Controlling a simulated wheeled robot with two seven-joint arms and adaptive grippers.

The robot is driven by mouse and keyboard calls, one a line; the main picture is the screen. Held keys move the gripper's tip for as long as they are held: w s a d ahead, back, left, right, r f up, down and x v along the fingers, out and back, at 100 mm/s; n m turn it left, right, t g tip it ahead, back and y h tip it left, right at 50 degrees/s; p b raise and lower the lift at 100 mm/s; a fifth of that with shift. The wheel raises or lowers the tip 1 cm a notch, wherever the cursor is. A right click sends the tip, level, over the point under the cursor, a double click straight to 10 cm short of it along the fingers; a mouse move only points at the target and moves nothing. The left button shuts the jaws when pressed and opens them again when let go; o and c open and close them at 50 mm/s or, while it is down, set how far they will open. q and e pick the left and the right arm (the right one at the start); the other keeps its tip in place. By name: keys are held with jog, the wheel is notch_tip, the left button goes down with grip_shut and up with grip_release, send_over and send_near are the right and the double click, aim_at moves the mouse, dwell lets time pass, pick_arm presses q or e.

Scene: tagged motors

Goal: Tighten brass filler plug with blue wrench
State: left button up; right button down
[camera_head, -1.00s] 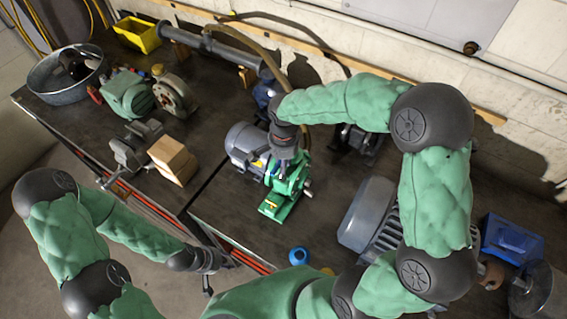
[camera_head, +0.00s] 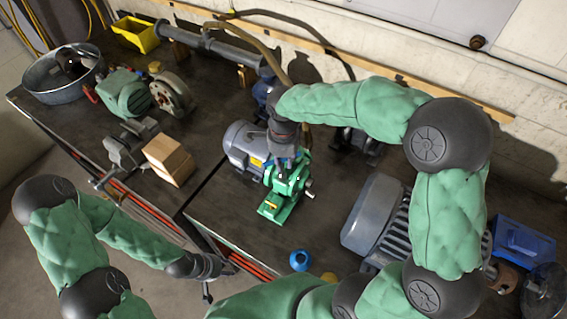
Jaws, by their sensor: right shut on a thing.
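A green pump (camera_head: 278,205) with a grey motor (camera_head: 243,142) stands near the middle of the table. My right gripper (camera_head: 286,158) comes down over the top of the pump, next to the grey motor. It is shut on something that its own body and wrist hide. I cannot make out the brass filler plug or the blue wrench; a small brass-yellow part (camera_head: 270,207) shows on the pump's base. My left gripper (camera_head: 207,288) hangs low in front of the table's front edge, away from the pump; its fingers are too small to read.
A large grey motor (camera_head: 372,215) and a blue bin (camera_head: 522,243) stand at right. A blue round thing (camera_head: 299,260) lies near the front edge. A wooden block (camera_head: 168,160), a green motor (camera_head: 125,93), a metal tub (camera_head: 62,75) and a yellow bin (camera_head: 136,33) are at left.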

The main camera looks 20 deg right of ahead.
jog(key=shift+m, duration=0.4)
jog(key=shift+f+m+b, duration=0.1)
jog(key=shift+m+b, duration=0.45)
jog(key=shift+m, duration=0.25)
jog(key=shift+a+m+b, duration=0.1)
jog(key=shift+m+b, duration=0.35)
jog(key=shift+m, duration=1.15)
